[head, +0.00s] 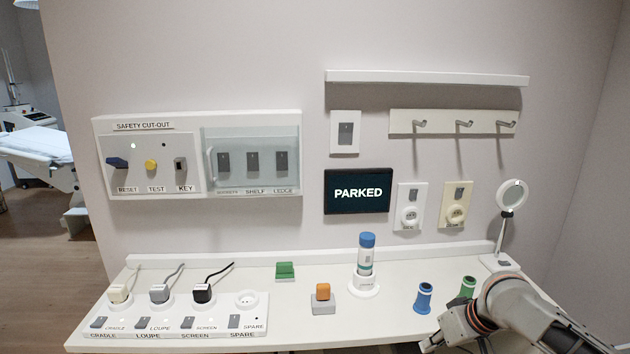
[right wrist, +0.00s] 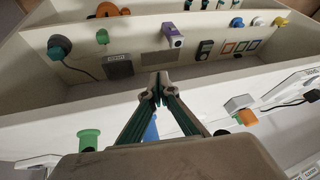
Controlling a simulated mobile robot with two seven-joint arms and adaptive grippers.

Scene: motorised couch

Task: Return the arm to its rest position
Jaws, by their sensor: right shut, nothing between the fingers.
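My right arm comes in from the lower right in the head view, over the right end of the white ledge (head: 400,318). Its gripper (head: 436,343) is at the bottom edge, partly cut off, near the blue holder (head: 423,297) and the green holder (head: 467,287). In the right wrist view the fingers of this gripper (right wrist: 157,88) meet at their tips and hold nothing. My left gripper is not in view.
The ledge carries a socket strip (head: 215,333), an orange-topped block (head: 322,293), a green block (head: 285,271), a blue-capped bottle (head: 365,258) and a round mirror (head: 511,196). A wall screen (head: 357,192) reads PARKED. The right wrist view shows a long white compartment (right wrist: 88,92) holding small devices.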

